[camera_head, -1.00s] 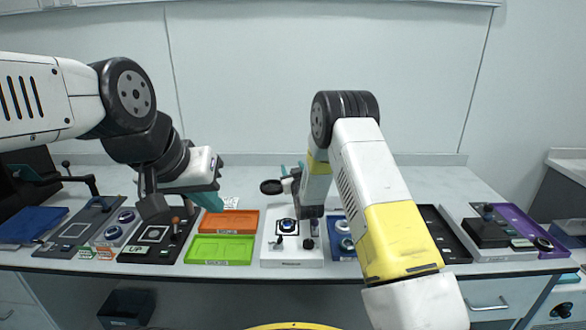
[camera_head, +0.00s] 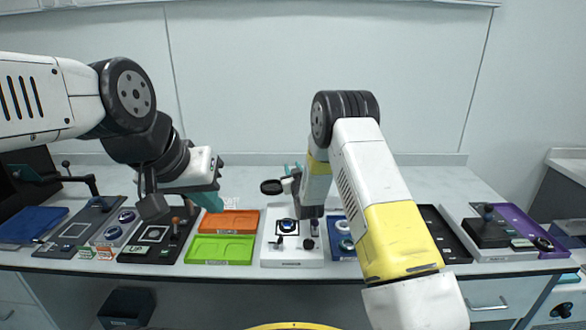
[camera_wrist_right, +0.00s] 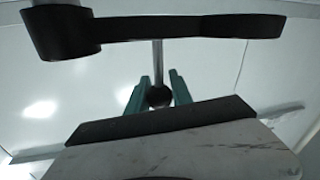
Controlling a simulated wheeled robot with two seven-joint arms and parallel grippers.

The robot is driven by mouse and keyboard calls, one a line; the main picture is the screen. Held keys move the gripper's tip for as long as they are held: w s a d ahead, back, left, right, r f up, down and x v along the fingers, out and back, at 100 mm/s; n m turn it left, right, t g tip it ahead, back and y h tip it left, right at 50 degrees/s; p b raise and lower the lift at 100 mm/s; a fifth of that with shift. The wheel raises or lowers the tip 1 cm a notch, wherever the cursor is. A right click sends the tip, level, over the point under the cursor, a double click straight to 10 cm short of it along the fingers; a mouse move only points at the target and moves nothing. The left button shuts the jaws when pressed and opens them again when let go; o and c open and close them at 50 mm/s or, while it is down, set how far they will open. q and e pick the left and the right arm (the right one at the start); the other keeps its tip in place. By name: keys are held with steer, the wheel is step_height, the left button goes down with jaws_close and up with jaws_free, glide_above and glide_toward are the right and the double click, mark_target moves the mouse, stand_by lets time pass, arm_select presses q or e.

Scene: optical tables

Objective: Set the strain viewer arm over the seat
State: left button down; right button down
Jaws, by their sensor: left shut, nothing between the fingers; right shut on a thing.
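The strain viewer's black arm (camera_wrist_right: 185,27) runs across the top of the right wrist view, with a thick hub at its left end. A thin rod hangs from it to a black ball knob (camera_wrist_right: 159,96). My right gripper (camera_wrist_right: 160,90) is shut on this knob with its teal fingers. In the head view a dark round viewer head (camera_head: 271,187) stands out left of my right gripper, above the back of a white station (camera_head: 292,263). The seat (camera_head: 288,226), dark-framed with a round top, is on that station. My left gripper (camera_head: 214,202) is shut and empty, above the orange tray's left side.
An orange tray (camera_head: 253,221) and a green tray (camera_head: 222,261) lie left of the white station. A blue fixture (camera_head: 341,252) stands close on its right, partly behind my right arm. More fixtures line both sides. The bench behind is mostly clear.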

steer(key=shift+s+y, duration=0.15)
steer(key=shift+y, duration=0.15)
stand_by(0.7)
steer(key=s+n+g+y, duration=0.1)
steer(key=y, duration=0.1)
steer(key=s+n+y, duration=0.1)
steer(key=n+y, duration=0.1)
steer(key=shift+a+g, duration=0.2)
steer(key=shift+g, duration=0.2)
steer(key=s+d+n+g+y, duration=0.1)
steer(key=s+n+g+y, duration=0.5)
steer(key=n+g+y, duration=0.3)
steer(key=shift+g, duration=0.8)
steer(key=shift+s, duration=0.1)
steer(key=c, duration=1.1)
jaws_free()
steer(key=shift+c, duration=0.2)
